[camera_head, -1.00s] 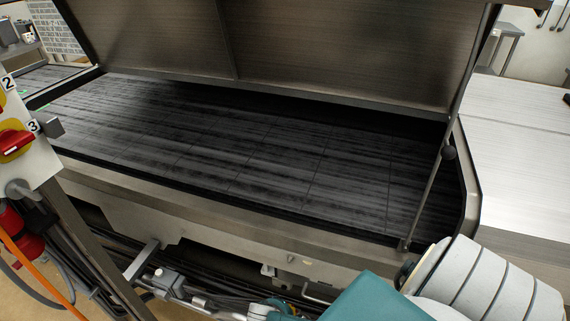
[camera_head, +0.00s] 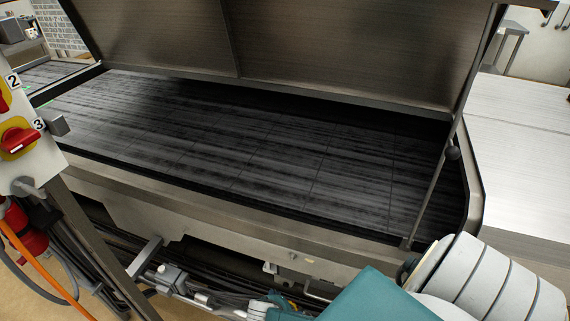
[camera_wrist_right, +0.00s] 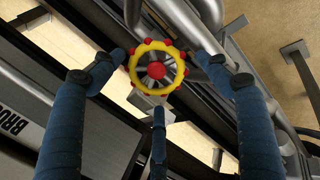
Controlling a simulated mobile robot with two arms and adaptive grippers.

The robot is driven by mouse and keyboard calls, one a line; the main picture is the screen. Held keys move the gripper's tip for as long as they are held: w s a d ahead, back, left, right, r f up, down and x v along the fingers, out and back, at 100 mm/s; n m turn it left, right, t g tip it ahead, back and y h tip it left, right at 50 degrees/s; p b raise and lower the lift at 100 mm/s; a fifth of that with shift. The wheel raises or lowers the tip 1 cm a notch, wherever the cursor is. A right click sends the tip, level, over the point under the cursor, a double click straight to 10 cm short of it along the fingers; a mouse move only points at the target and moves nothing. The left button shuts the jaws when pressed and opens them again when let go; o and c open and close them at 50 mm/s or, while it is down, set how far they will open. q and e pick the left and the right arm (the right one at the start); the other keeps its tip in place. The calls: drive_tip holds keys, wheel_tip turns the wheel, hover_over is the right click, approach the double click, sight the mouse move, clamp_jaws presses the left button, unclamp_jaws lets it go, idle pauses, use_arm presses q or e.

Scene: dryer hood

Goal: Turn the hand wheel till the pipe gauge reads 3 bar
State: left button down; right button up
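The hand wheel (camera_wrist_right: 157,73) shows in the right wrist view as a yellow ring with red knobs around its rim and a red hub. My right gripper (camera_wrist_right: 160,65) has blue fingers spread apart, one at the left, one at the right and one below the wheel. The wheel lies between the fingertips in the picture; I cannot tell whether any finger touches it. In the head view my right arm comes in at the lower right and hides its surroundings; the wheel cannot be made out there. No pipe gauge can be made out. My left gripper is out of view.
A large machine with a raised metal hood (camera_head: 340,50) stands over a dark slatted bed (camera_head: 260,150). A panel with red and yellow switches (camera_head: 18,138) is at the left. Pipes (camera_head: 200,295) run low along the machine's front. A strut (camera_head: 432,195) stands at right.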

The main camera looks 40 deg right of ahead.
drive_tip(key=shift+s, duration=0.15)
drive_tip(key=shift+a+r, duration=0.2)
drive_tip(key=shift+r, duration=0.1)
drive_tip(key=v, duration=1.1)
drive_tip(key=shift+r, duration=0.1)
